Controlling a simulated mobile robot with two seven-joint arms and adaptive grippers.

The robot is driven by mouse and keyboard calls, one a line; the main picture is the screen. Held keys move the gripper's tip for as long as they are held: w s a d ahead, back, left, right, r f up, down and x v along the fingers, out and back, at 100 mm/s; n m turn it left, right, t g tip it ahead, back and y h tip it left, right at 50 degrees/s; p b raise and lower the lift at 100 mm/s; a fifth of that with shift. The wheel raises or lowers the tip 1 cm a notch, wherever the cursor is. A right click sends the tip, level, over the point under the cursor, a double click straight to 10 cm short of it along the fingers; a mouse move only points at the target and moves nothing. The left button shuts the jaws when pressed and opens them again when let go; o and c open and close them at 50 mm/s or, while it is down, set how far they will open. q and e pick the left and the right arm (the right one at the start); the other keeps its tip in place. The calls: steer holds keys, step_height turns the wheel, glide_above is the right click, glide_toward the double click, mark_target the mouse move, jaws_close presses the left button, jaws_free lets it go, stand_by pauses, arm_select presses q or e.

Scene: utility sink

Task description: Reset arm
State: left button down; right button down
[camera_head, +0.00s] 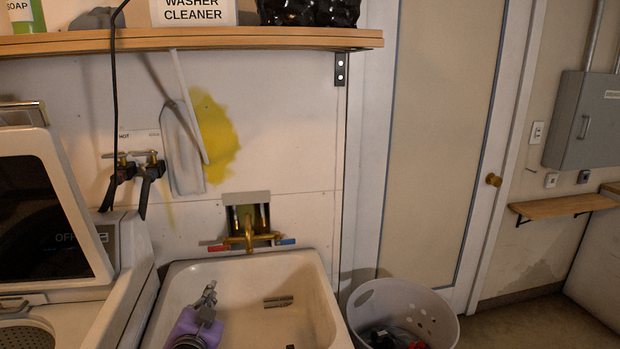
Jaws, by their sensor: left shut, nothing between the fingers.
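My left gripper (209,292) shows small at the lower left, in front of the white utility sink (322,300). Its fingers are together with nothing between them. A purple shape surrounds the wrist end, and I cannot tell whether it is part of my arm. The lower part of the arm is cut off by the bottom edge of the view. My right gripper is out of view.
A washer with a raised lid (45,215) stands left of the sink. A brass faucet (248,236) is on the wall behind. A white laundry basket (437,318) stands to the right. A wooden shelf (200,39) crosses above. Floor at the lower right is clear.

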arm_select(q)
steer(key=shift+n+g+h, duration=0.7)
steer(key=shift+n+g, duration=0.1)
steer(key=s+f, duration=0.3)
steer(key=s+d+f, duration=0.1)
steer(key=s+f, duration=0.2)
steer(key=s+d+f, duration=0.1)
steer(key=s+f, duration=0.2)
steer(key=s, duration=0.1)
steer(key=shift+d+f, duration=0.2)
steer(key=shift+f, duration=0.2)
steer(key=s+f+n+g, duration=0.1)
steer(key=s+f+g, duration=0.1)
steer(key=s+f, duration=0.4)
steer(key=s+d+f+n+g+p, duration=0.1)
steer(key=s+f, duration=0.4)
steer(key=s, duration=1.2)
steer(key=s+d+f+n+g+p, duration=0.1)
steer(key=s+f+g, duration=0.2)
steer(key=s, duration=0.9)
step_height(320, 180, down, 4)
steer(key=shift+r+h, duration=0.15)
steer(key=shift+h, duration=0.15)
